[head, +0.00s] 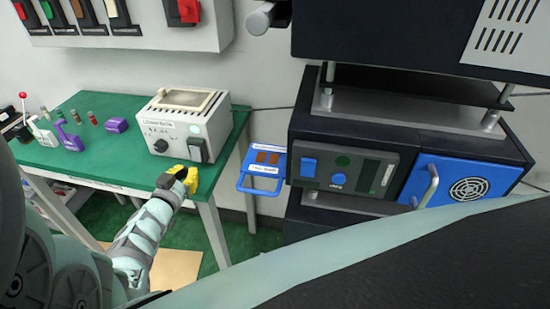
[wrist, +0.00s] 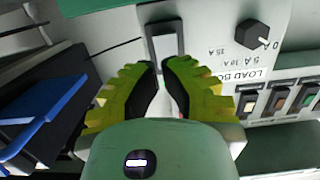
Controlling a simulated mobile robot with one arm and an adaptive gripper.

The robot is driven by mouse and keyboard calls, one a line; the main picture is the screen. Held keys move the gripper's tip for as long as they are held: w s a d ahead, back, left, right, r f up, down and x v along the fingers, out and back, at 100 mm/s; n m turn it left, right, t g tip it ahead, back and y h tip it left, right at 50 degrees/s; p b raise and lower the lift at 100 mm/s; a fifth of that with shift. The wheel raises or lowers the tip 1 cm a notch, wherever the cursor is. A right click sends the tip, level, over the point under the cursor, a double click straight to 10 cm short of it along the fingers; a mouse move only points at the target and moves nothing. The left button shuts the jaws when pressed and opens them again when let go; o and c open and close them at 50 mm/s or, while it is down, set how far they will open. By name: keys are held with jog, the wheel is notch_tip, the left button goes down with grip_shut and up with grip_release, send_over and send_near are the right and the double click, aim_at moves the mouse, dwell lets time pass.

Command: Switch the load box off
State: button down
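The load box (head: 186,118) is a pale grey box on the green bench. Its front has a black knob (head: 160,145) and a dark switch (head: 198,150) to the right of it. In the wrist view the switch (wrist: 165,42) is a grey paddle in a dark frame, just beyond my fingertips. The knob (wrist: 253,37) and the lettered label (wrist: 240,76) show to its right. My gripper (head: 186,176) has yellow fingers and is below and in front of the switch. In the wrist view its tips (wrist: 162,66) are drawn together with nothing seen held. Whether they touch the switch cannot be told.
A blue-handled fixture (head: 262,168) is right of the bench, beside a dark rack with a blue door (head: 455,182). A wall panel with coloured switches (head: 125,30) hangs above. Purple and other small items (head: 70,138) lie on the left of the bench (head: 100,165).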

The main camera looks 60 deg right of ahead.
aim_at(199, 159)
jog(key=shift+b+x, duration=0.55)
jog(key=shift+x, duration=2.1)
jog(key=b, duration=0.1)
jog(key=f+b, duration=0.1)
jog(key=b, duration=0.1)
jog(key=shift+w+d+h, duration=0.15)
jog(key=shift+d+h, duration=0.1)
jog(key=shift+h, duration=0.15)
jog(key=shift+f+t+h+b, duration=0.25)
jog(key=shift+t+h+b, duration=0.15)
jog(key=shift+b, duration=0.4)
jog(key=shift+d+r, duration=0.2)
jog(key=shift+r, duration=0.35)
jog(key=shift+s+a+p, duration=0.2)
jog(key=shift+a+p, duration=0.05)
jog(key=shift+p, duration=0.2)
jog(key=f+v, duration=0.1)
jog(key=v, duration=1.2)
jog(key=shift+a+f+p, duration=0.4)
jog(key=shift+a, duration=0.05)
jog(key=shift+w, duration=0.1)
